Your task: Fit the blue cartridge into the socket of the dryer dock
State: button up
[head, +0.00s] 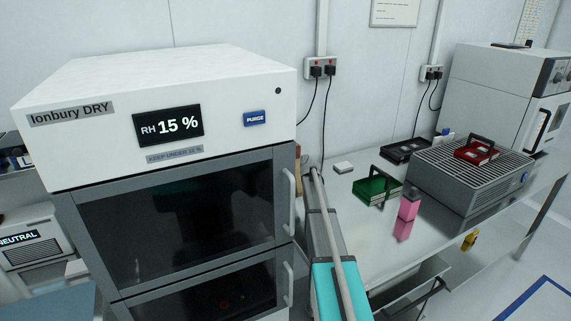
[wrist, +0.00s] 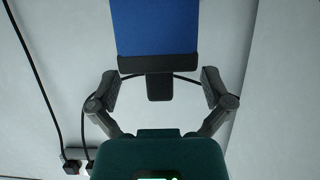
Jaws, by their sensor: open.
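In the wrist view the blue cartridge (wrist: 156,28) reaches in from the top edge, with a dark band and a dark tab (wrist: 160,86) at its near end. Its far end is out of frame. My gripper (wrist: 160,84) is open, with one finger on each side of the tab and a gap to both. The head view shows neither the cartridge nor my fingers clearly. The dryer (head: 165,105), a white and grey cabinet reading RH 15 %, stands at left in the head view. I cannot make out the dock's socket in either view.
My arm rises just right of the dryer. Cables hang from wall outlets (head: 320,68).

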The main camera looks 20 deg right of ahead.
jog(key=shift+r+p, duration=5.25)
jog(key=shift+r, duration=0.3)
